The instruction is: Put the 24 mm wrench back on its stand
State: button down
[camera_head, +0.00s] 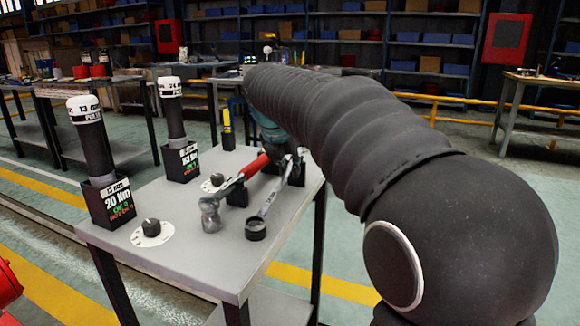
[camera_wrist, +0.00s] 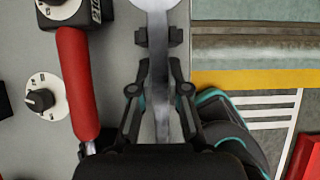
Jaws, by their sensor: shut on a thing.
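My gripper (camera_wrist: 158,38) is shut on a grey metal wrench (camera_wrist: 160,105), which runs lengthwise between the fingers in the wrist view. In the head view the wrench (camera_head: 267,205) slants over the near right part of the grey table (camera_head: 190,262), its dark ring end (camera_head: 256,229) towards me. I cannot read a size on it, nor tell whether it touches the table. My arm hides part of the gripper and the far end of the wrench. A black block is partly visible by the gripper; I cannot tell whether it is the stand.
A red-handled hammer (camera_head: 253,168) lies close left of the wrench; its handle also shows in the wrist view (camera_wrist: 73,80). Two black-handled tools (camera_head: 93,145) (camera_head: 170,115) stand upright in labelled black boxes. Dial knobs (camera_head: 151,228) (camera_wrist: 40,100) are on the tabletop.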

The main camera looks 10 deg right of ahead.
jog(key=shift+f, duration=0.4)
jog(key=c, duration=1.1)
grip_release()
jog(key=v, duration=1.2)
jog(key=shift+s, duration=0.1)
jog(key=s+d+f+m+y, duration=0.1)
jog(key=s+f+m, duration=0.7)
jog(key=m, duration=0.1)
jog(key=s+d+f+m+y, duration=0.1)
jog(key=s+f+m, duration=0.7)
jog(key=s+m, duration=0.1)
jog(key=s+d+f+m+t+y, duration=0.1)
jog(key=s+f+m, duration=0.7)
jog(key=s+m, duration=0.1)
jog(key=shift+d+f+m, duration=0.1)
jog(key=shift+f+m, duration=0.2)
jog(key=shift+m, duration=0.6)
